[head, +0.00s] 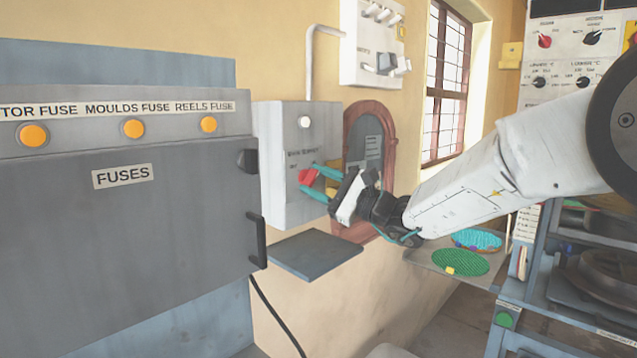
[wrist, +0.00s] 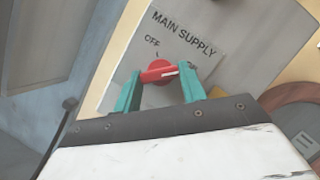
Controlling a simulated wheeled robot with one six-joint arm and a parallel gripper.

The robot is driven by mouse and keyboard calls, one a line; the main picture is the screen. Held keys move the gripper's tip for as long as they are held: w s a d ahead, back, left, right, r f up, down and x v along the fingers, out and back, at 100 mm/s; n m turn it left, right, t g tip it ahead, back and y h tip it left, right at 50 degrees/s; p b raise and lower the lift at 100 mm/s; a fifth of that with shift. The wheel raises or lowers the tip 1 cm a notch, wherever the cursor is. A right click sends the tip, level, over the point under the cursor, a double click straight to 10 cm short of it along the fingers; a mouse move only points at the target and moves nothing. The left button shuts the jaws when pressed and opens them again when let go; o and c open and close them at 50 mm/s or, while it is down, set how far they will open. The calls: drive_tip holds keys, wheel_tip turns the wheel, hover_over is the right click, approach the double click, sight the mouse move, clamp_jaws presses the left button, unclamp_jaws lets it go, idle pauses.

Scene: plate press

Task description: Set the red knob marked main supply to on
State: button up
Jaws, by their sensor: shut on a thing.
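The red knob (head: 308,176) sits on the front of the grey main supply box (head: 285,205). It also shows in the wrist view (wrist: 157,71), below a label reading MAIN SUPPLY (wrist: 184,33). The word OFF and a short tick stand above the knob. Lettering to its right is partly hidden by a finger. A white mark on the knob points right in the wrist view, towards that lettering and away from OFF. My gripper (head: 316,184) has its teal fingers on either side of the knob, shut on it.
The grey fuses cabinet (head: 110,240) with its black handle stands close on the left. A dark shelf (head: 312,252) juts out below the supply box. A brown arched frame (head: 391,125) is just right of the box. Racks (head: 560,320) stand at the right.

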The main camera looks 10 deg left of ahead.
idle(0.3)
drive_tip(key=o, duration=1)
drive_tip(key=shift+d, duration=0.1)
drive_tip(key=v, duration=0.7)
drive_tip(key=shift+s+d+f, duration=0.1)
drive_tip(key=shift+s+d, duration=0.05)
drive_tip(key=shift+d, duration=0.15)
